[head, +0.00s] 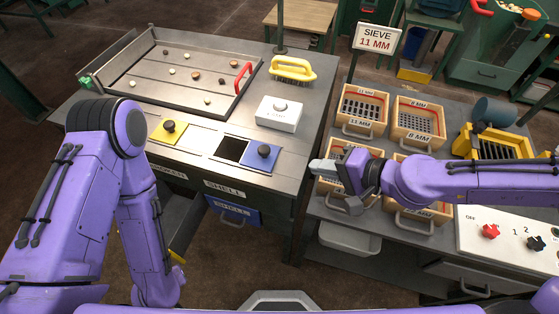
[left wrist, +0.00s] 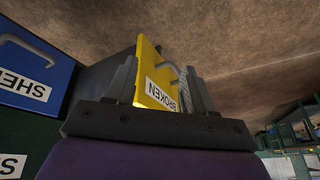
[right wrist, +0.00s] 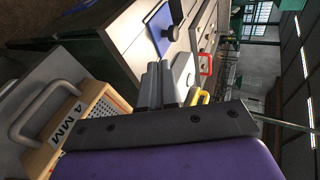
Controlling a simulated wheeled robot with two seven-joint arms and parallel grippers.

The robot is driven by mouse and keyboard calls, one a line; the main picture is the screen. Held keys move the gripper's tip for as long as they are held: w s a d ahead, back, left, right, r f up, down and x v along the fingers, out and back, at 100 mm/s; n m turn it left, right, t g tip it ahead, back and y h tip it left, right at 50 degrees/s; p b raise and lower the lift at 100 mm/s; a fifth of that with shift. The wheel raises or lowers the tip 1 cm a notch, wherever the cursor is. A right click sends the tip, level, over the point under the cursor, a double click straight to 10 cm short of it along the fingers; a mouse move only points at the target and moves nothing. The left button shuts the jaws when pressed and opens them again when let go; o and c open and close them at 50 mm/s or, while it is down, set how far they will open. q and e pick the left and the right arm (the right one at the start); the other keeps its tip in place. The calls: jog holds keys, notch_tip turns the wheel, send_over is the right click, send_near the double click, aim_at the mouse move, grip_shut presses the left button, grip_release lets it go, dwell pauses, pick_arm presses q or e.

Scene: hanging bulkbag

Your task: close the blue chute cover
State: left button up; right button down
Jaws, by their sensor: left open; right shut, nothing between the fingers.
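The blue chute cover (head: 264,155) with a dark round knob lies on the metal bench, to the right of an open dark square chute hole (head: 230,149). The hole is uncovered. The cover also shows in the right wrist view (right wrist: 160,30), beyond my fingertips. My right gripper (head: 318,167) is shut and empty, right of the cover and apart from it, over the sieve boxes. My left gripper (left wrist: 158,85) is open, with the yellow BROKEN drawer (left wrist: 152,83) showing between its fingers; contact cannot be told. In the head view my left arm mostly hides this gripper.
A yellow cover (head: 169,131) with a knob lies left of the hole. A white box (head: 279,113), a yellow brush (head: 292,68) and a sorting tray (head: 180,75) stand behind. A blue SHELL drawer (head: 233,212) is below the bench top.

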aim_at(269, 154)
jog(key=b+x, duration=0.3)
jog(key=x, duration=0.4)
jog(key=shift+w+a+f, duration=0.15)
jog(key=shift+w+f, duration=0.05)
jog(key=shift+f, duration=0.15)
pick_arm(q)
jog(key=shift+w+f+p, duration=0.15)
jog(key=shift+f+p, duration=0.2)
jog(key=shift+f, duration=1.5)
pick_arm(e)
jog(key=shift+w+a+f, duration=0.1)
jog(key=shift+w+a, duration=0.35)
jog(key=shift+a, duration=0.2)
jog(key=shift+w+a+r, duration=0.1)
jog(key=shift+w+a, duration=0.3)
jog(key=shift+a, duration=0.3)
jog(key=shift+w+a+f, duration=0.1)
jog(key=shift+w+a, duration=0.35)
jog(key=shift+a, duration=0.2)
jog(key=shift+w, duration=0.1)
